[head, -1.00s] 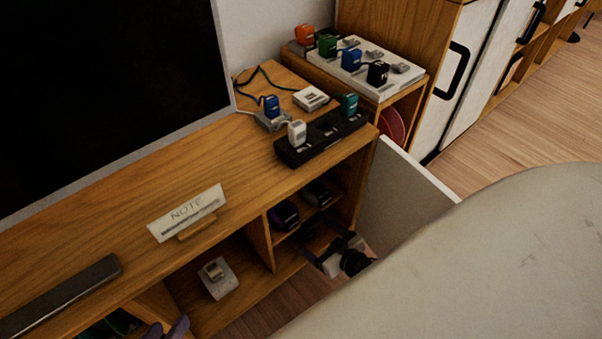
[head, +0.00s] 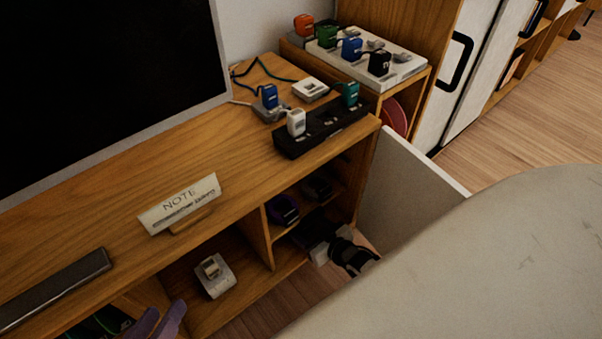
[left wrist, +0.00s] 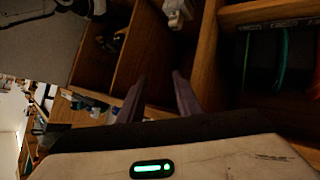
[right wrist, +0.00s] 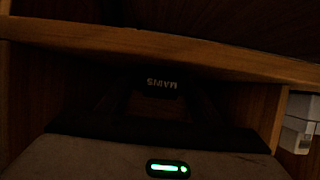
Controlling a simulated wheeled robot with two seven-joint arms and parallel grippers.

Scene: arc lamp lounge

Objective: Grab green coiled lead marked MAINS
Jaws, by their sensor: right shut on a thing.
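A dark thing with an upside-down MAINS label (right wrist: 160,84) sits between the fingers of my right gripper (right wrist: 163,100) in the right wrist view. It is too dark there to tell its green colour or coil shape. In the head view my right gripper (head: 318,238) reaches into the lower right cubby of the cabinet, its fingers mostly in shadow, shut on that thing. My left gripper (head: 160,314) has purple fingers, open and empty, at the cabinet front; they also show in the left wrist view (left wrist: 158,88). Green coils (left wrist: 281,60) lie in a compartment beside it.
A purple coil (head: 284,210) and a dark coil (head: 318,187) occupy cubbies near my right gripper. A grey-white socket block (head: 214,276) stands in the middle compartment. An open white door (head: 408,190) borders the right side.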

